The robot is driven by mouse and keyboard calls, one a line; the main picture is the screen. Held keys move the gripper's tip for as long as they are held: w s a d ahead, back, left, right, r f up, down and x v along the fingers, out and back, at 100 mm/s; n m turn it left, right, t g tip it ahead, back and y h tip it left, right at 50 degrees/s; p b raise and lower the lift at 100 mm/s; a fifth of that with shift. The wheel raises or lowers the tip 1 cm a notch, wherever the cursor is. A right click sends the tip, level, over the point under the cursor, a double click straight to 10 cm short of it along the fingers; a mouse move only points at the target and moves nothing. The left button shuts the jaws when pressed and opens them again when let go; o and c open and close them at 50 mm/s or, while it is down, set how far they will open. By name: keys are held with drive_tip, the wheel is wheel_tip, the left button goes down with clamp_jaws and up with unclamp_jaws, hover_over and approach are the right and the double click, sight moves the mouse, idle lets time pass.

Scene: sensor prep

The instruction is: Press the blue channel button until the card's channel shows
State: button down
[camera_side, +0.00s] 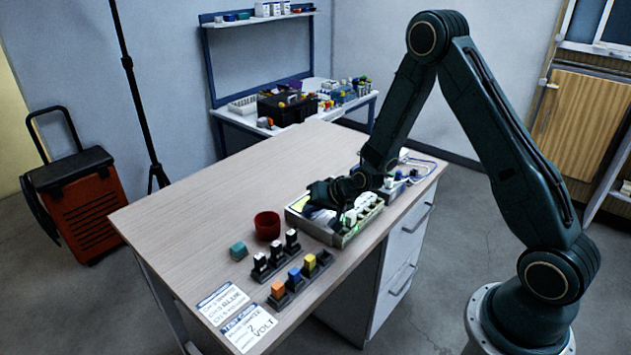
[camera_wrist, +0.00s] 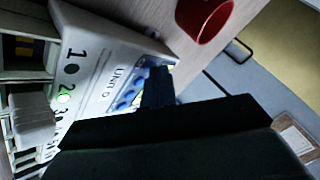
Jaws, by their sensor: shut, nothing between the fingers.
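The test unit (camera_side: 338,238), a pale box, stands near the table's right edge; its panel reads "UNIT" in the wrist view (camera_wrist: 98,78). Blue buttons (camera_wrist: 126,100) sit in a row on it. Two printed cards (camera_side: 223,303) (camera_side: 249,328) lie at the front, mostly too small to read.
A red cup (camera_side: 267,225) and a teal block (camera_side: 238,251) stand left of the unit. Racks with black-and-white pieces (camera_side: 276,258) and coloured blocks (camera_side: 300,278) are in front. Further gear (camera_side: 395,185) with a cable lies behind. The table's left part is clear.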

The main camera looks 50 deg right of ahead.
drive_tip(key=shift+r, duration=0.75)
drive_tip(key=shift+r, duration=0.1)
idle(0.3)
drive_tip(key=shift+r, duration=2.45)
